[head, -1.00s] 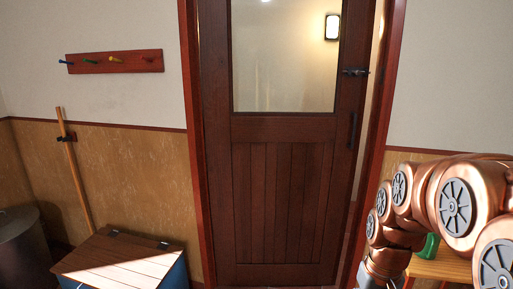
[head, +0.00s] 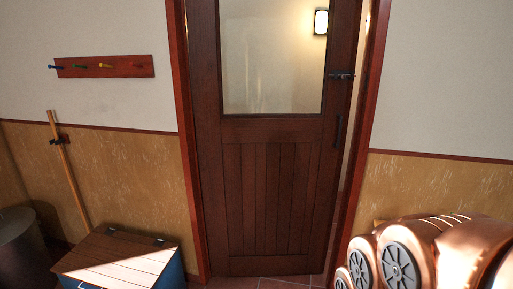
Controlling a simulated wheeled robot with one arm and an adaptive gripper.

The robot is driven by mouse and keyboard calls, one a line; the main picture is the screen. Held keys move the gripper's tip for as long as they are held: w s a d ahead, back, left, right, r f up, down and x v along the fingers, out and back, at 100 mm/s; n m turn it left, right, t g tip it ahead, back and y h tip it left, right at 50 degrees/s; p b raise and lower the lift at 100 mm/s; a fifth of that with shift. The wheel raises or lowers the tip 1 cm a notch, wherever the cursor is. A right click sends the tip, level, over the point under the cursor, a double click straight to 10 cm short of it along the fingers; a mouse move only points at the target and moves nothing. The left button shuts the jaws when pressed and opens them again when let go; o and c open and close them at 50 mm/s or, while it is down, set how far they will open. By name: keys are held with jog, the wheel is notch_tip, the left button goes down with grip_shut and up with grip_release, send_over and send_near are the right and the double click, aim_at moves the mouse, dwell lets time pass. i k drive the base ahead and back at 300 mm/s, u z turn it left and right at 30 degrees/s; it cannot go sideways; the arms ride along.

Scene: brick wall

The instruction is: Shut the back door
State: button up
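The back door (head: 268,200) is dark brown wood with a glass pane (head: 270,60) in its upper half. It stands slightly ajar, with a narrow light gap along its right edge, inside a red-brown frame (head: 186,150). A dark latch (head: 341,76) sits at its right edge, and a dark vertical pull handle (head: 338,130) is below it. My copper arm is at the lower right, in front of the wall to the right of the door. My gripper is not in view.
A chest with a slatted wooden lid (head: 105,262) stands left of the door. A dark round bin (head: 22,245) and a leaning broomstick (head: 68,170) are further left. A peg rail (head: 105,66) hangs above. Tiled floor (head: 285,282) shows before the door.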

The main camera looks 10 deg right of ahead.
aim_at(270, 182)
jog(key=u, duration=0.1)
jog(key=k, duration=0.45)
jog(key=z, duration=0.7)
jog(key=i, duration=0.75)
jog(key=u, duration=0.55)
jog(key=i, duration=0.75)
jog(key=u, duration=0.65)
